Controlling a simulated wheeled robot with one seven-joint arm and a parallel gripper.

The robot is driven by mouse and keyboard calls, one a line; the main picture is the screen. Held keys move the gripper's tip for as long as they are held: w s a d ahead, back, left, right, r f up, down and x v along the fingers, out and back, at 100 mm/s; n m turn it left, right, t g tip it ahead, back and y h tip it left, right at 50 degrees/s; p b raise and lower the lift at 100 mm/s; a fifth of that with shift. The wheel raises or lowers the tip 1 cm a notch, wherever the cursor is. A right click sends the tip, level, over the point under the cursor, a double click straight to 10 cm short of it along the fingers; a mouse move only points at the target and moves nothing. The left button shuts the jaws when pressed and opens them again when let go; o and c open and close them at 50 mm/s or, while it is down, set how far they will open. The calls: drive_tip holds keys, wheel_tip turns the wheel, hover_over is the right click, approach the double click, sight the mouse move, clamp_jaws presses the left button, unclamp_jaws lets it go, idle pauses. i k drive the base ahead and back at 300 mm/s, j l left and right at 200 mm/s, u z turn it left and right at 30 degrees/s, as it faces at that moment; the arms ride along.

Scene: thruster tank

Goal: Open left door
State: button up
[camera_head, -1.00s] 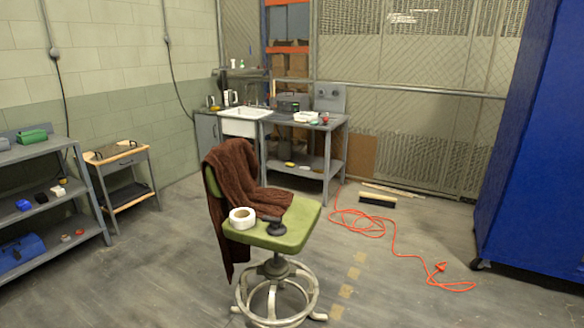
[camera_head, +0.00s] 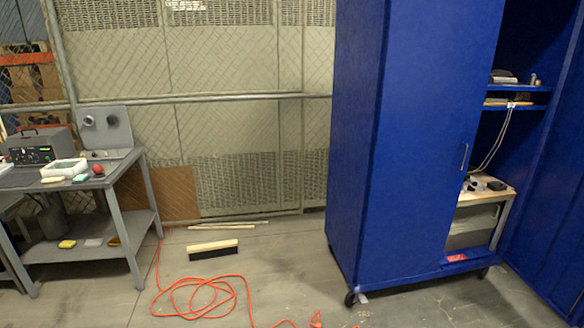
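A tall blue cabinet (camera_head: 358,150) on casters stands right of the middle. Its left door (camera_head: 425,150) is shut and flat across the front, with a slim vertical handle (camera_head: 464,156) near its right edge. The right door (camera_head: 552,190) stands swung open at the right edge of the view. Through the open right half I see shelves (camera_head: 520,105) with small items and a hanging pale cord. My gripper is not in view.
An orange cord (camera_head: 205,282) lies coiled on the floor in front and left of the cabinet. A broom head (camera_head: 213,250) lies behind it. A grey workbench (camera_head: 112,182) stands at the left. The floor before the cabinet shows little, with the cord near its front left caster.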

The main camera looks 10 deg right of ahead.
sight(439, 56)
drive_tip(key=i+l+z, duration=0.2)
drive_tip(key=i+z, duration=0.2)
drive_tip(key=i, duration=0.25)
drive_tip(key=i+z, duration=0.4)
drive_tip(key=i, duration=0.25)
drive_tip(key=i+j+z, duration=0.25)
drive_tip(key=i+z, duration=0.15)
drive_tip(key=i, duration=0.2)
drive_tip(key=i+z, duration=0.35)
drive_tip(key=i, duration=0.15)
drive_tip(key=i+j+z, duration=0.2)
drive_tip(key=i+z, duration=0.15)
drive_tip(key=i, duration=0.2)
